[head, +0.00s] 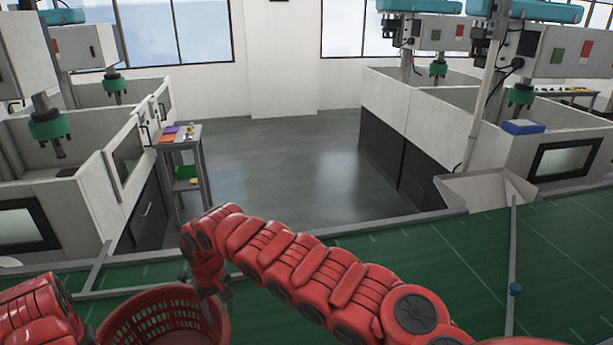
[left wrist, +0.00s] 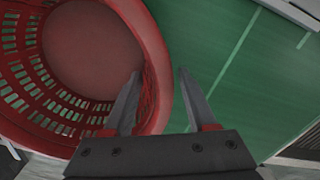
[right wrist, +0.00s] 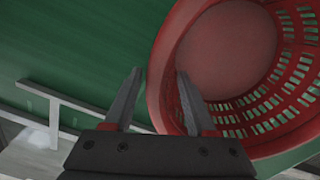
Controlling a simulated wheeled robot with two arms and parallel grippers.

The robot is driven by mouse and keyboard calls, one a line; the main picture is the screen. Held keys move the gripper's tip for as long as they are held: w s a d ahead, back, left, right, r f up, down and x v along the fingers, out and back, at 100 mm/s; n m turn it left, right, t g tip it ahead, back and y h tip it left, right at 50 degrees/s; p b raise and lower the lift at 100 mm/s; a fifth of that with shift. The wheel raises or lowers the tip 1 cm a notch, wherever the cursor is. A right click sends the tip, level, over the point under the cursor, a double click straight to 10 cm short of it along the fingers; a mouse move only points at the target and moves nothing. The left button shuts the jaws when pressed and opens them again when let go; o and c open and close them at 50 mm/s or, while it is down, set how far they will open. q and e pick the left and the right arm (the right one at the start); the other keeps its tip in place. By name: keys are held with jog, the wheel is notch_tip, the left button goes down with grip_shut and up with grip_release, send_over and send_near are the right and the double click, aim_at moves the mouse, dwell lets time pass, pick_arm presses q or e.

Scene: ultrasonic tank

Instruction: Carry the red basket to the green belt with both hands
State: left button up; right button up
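The red basket (head: 165,312) shows at the bottom left of the head view, cut off by the frame edge. Green belt (head: 420,260) surface lies around it; I cannot tell whether the basket rests on it. My right gripper (head: 217,296) is at the basket's right rim. In the right wrist view the right gripper (right wrist: 160,85) straddles the basket wall (right wrist: 163,80), one finger inside, one outside, with a gap. In the left wrist view my left gripper (left wrist: 158,85) likewise straddles the basket (left wrist: 158,50) wall, with a gap outside. The basket interior looks empty.
A grey rail (head: 390,222) runs along the belt's far edge. A grey chute (head: 485,188) stands at the rail on the right. White machine tanks stand left (head: 70,200) and right (head: 430,110), with open floor (head: 280,165) between. A small table (head: 185,140) holds small items.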

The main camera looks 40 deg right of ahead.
pick_arm(q)
jog(key=shift+o, duration=0.6)
pick_arm(e)
jog(key=shift+o, duration=0.5)
pick_arm(q)
jog(key=shift+r, duration=0.1)
notch_tip(320, 180, up, 10)
jog(key=shift+d+f, duration=0.15)
pick_arm(e)
jog(key=shift+w+r, duration=0.1)
jog(key=shift+r, duration=0.45)
pick_arm(q)
notch_tip(320, 180, up, 2)
jog(key=shift+r, duration=0.1)
pick_arm(e)
notch_tip(320, 180, up, 11)
